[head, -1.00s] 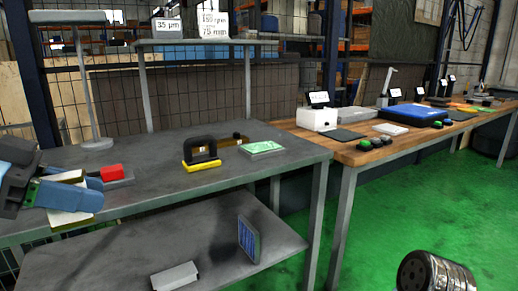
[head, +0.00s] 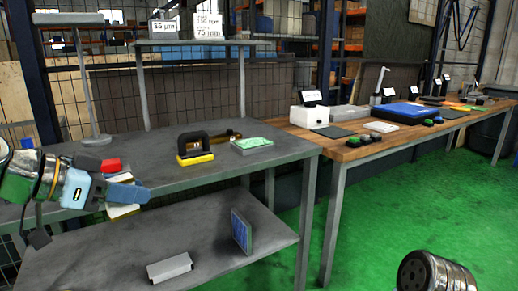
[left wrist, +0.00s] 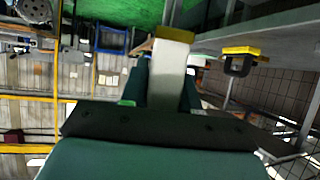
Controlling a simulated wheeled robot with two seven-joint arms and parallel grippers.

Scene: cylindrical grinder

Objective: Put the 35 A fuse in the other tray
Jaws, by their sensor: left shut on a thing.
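My left gripper (head: 128,194) is at the left of the head view, at the front edge of the grey table. It is shut on a pale block (head: 122,211), partly hidden by the fingers. In the left wrist view the pale block (left wrist: 170,72) stands between the dark fingers, with a yellow band at its far end. I see no rating on it and cannot tell if it is the 35 A fuse. A shallow pale tray-like box with a green top (head: 252,144) lies on the table's right part. My right gripper is out of view.
A black-and-yellow handled tool (head: 195,148) stands mid-table. A red block (head: 111,165) lies behind my left gripper. The lower shelf holds a grey box (head: 170,267) and an upright blue panel (head: 242,231). A wooden bench (head: 350,150) stands at right.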

